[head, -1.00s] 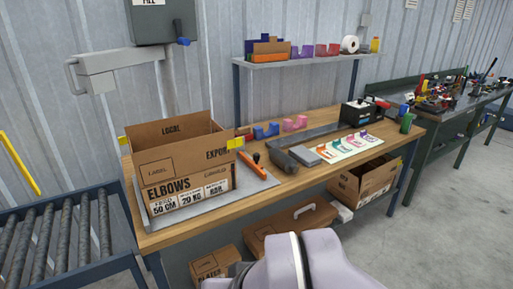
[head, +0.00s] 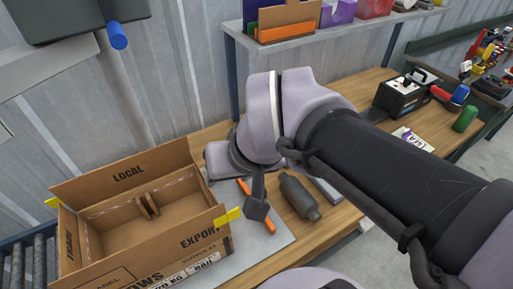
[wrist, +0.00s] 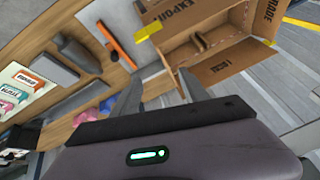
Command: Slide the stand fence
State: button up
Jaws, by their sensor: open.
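An orange bar (head: 256,220), which I take to be the stand fence, lies on the grey plate (head: 268,243) to the right of the open cardboard box (head: 100,266). My arm hides part of the bar in the head view. My gripper (head: 257,208) hangs over the plate there, in front of the bar; its height above it is unclear. In the wrist view the two fingers of my gripper (wrist: 160,92) are apart with nothing between them. The orange bar (wrist: 117,43), with a small dark part on it, lies beyond the fingertips, up and to the left.
The box has raised flaps, a divider inside and yellow tape (head: 229,217) at its near right corner. A dark grey muffler (head: 299,197) lies right of the bar. A shelf (head: 280,38) runs behind.

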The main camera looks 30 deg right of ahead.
jog(key=w+d+n+g+p, duration=0.2)
jog(key=w+d+n, duration=0.1)
jog(key=w+d, duration=0.25)
jog(key=w+d+f+n+g+h, duration=0.1)
jog(key=w+d+f+n+g, duration=0.1)
jog(key=w+d+f, duration=0.3)
jog(key=w+d+f+n+g, duration=0.1)
jog(key=d+f+n, duration=0.2)
jog(key=f, duration=0.4)
notch_tip(320, 180, down, 18)
jog(key=b, duration=0.7)
jog(key=shift+d+r, duration=0.1)
jog(key=shift+d, duration=0.05)
jog(key=shift+c, duration=0.2)
grip_shut()
